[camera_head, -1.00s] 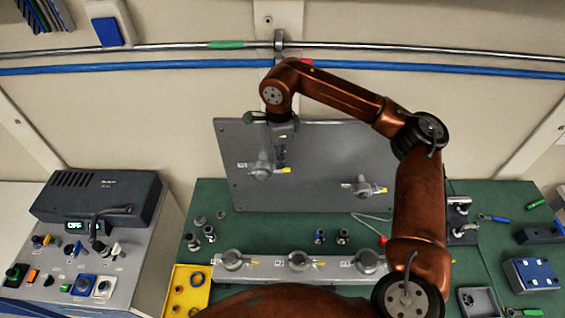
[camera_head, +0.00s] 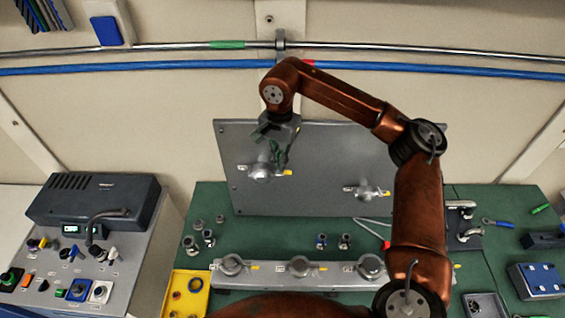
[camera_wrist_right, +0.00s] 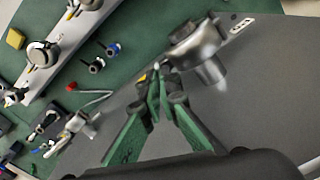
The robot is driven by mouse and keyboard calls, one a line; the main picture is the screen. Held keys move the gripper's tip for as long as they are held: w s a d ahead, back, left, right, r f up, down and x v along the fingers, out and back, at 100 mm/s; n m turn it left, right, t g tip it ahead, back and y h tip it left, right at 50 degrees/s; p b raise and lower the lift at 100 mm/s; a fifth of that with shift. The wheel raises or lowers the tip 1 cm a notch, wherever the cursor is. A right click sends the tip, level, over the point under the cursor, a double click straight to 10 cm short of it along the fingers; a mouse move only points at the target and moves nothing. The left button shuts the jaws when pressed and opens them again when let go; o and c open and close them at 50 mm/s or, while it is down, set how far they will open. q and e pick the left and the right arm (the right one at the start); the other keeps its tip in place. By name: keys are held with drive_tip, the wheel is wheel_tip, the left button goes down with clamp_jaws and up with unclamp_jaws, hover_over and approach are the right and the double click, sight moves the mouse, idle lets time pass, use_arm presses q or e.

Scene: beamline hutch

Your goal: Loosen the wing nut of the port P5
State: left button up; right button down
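Two grey ports sit on the upright grey panel (camera_head: 330,150). The left port (camera_head: 260,172) has a yellow tag beside it; the right port (camera_head: 370,192) is similar. The labels are too small to read, so I cannot tell which is P5. My right gripper (camera_head: 279,156) is at the left port, in front of its upper right side. In the right wrist view, its green fingers (camera_wrist_right: 161,84) converge close to the port's grey body (camera_wrist_right: 198,48). The wing nut is not clear there, and whether the tips grip anything cannot be seen. My left gripper is out of view.
A row of grey ports on a rail (camera_head: 300,268) lies in front of the panel. A yellow tray (camera_head: 178,307) is at its left end. Small fittings (camera_head: 333,241) stand on the green mat. A control console (camera_head: 85,250) is at left and a blue-topped box (camera_head: 537,281) at right.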

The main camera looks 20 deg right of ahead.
drive_tip(key=n, duration=0.3)
drive_tip(key=shift+s+a+f, duration=0.1)
drive_tip(key=shift+s+f, duration=0.1)
drive_tip(key=shift+n, duration=0.5)
drive_tip(key=c, duration=2.6)
unclamp_jaws()
drive_tip(key=shift+o, duration=0.6)
drive_tip(key=shift+r, duration=0.1)
drive_tip(key=shift+s, duration=0.1)
drive_tip(key=shift+r, duration=0.1)
drive_tip(key=shift+w+r, duration=0.2)
drive_tip(key=shift+r, duration=0.25)
wheel_tip(320, 180, up, 11)
drive_tip(key=shift+s, duration=0.15)
